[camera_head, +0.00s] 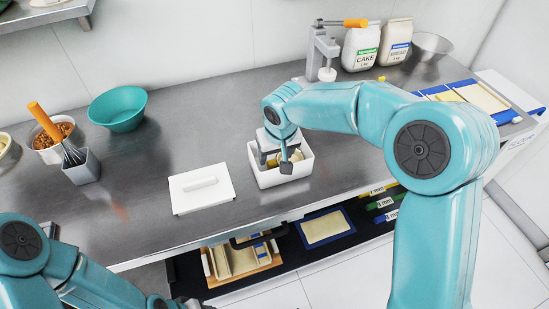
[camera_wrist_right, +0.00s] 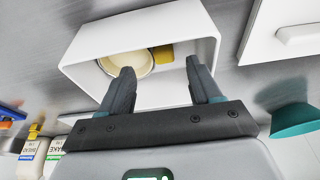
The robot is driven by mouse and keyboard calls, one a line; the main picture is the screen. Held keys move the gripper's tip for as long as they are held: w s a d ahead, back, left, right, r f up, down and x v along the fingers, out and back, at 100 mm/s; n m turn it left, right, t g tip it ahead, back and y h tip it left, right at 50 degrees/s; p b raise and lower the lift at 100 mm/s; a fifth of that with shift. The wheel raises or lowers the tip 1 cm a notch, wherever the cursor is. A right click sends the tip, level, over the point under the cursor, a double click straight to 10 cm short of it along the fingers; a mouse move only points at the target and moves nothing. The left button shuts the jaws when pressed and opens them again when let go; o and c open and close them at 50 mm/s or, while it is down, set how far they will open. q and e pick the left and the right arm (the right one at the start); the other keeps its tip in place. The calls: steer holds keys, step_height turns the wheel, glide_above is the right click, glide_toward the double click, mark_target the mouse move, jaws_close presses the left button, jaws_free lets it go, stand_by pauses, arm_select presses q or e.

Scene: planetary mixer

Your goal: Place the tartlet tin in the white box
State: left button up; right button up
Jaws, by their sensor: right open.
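The white box (camera_head: 285,178) stands open on the steel counter, near its front edge. A round, shallow, cream-coloured piece that looks like the tartlet tin (camera_wrist_right: 130,66) lies inside the box in the right wrist view. My right gripper (camera_head: 280,160) is over the box opening, pointing down. In the right wrist view its fingers (camera_wrist_right: 160,70) are apart with nothing held between them, and one finger covers part of the round piece.
A yellow piece (camera_wrist_right: 163,53) is also in the box. The white lid (camera_head: 202,190) lies left of the box. A teal bowl (camera_head: 118,108), a whisk in a grey cup (camera_head: 82,168) and a press (camera_head: 322,55) stand on the counter. The counter between bowl and box is clear.

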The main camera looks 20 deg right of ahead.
steer(key=v, duration=0.8)
steer(key=shift+r, duration=0.25)
steer(key=shift+s+f, duration=0.1)
steer(key=shift+s, duration=0.1)
